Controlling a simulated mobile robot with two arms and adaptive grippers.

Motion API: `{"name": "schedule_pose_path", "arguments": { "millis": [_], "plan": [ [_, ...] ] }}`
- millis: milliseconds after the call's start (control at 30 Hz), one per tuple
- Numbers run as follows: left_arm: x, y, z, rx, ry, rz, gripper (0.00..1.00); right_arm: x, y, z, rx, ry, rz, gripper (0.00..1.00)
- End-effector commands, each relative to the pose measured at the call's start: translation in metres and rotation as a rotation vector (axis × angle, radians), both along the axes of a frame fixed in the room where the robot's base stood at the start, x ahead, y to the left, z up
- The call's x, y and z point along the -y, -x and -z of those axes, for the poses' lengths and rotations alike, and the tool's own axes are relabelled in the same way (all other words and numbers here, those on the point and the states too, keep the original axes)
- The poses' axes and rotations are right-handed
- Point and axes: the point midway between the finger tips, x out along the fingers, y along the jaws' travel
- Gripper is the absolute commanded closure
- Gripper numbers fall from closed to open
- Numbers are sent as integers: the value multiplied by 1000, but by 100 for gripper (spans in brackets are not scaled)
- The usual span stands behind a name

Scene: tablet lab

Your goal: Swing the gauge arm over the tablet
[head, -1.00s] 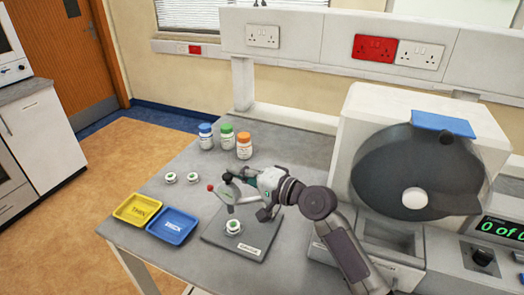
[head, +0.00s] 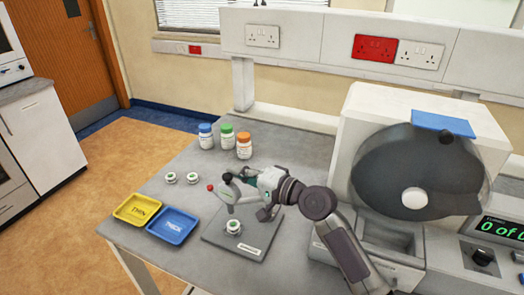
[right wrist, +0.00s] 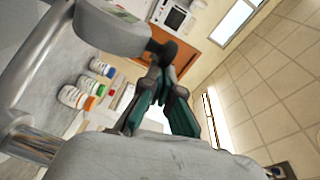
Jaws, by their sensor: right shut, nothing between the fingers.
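The gauge stand's grey base plate (head: 215,240) lies on the bench. A round white holder with a green-marked top (head: 233,226), apparently bearing the tablet, sits on the plate. The pale gauge arm (head: 229,192) with a red knob (head: 211,188) reaches above it; whether it is exactly over the tablet is hard to tell. My right gripper (head: 238,178) is shut and empty, close beside the gauge arm and partly overlapping it in the head view. Its teal fingers (right wrist: 160,72) meet in the right wrist view, near a dark round knob (right wrist: 161,48). My left gripper is not in view.
Yellow (head: 138,209) and blue (head: 172,225) trays lie at the bench's left edge. Two small round holders (head: 181,178) lie behind them. Blue-, green- and orange-capped bottles (head: 228,138) stand at the back. A large white machine (head: 365,115) blocks the right.

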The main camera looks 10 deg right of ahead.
Motion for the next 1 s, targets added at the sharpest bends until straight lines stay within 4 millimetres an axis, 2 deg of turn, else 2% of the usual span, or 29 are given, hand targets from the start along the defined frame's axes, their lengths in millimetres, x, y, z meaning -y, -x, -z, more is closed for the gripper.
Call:
{"name": "schedule_pose_path", "arguments": {
  "millis": [800,867,1000],
  "plan": [
    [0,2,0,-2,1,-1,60,0,0,-1,0,0,0,100],
    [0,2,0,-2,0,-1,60,0,0,-4,1,0,0,100],
    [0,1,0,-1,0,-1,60,0,0,-22,6,0,0,100]
  ]
}}
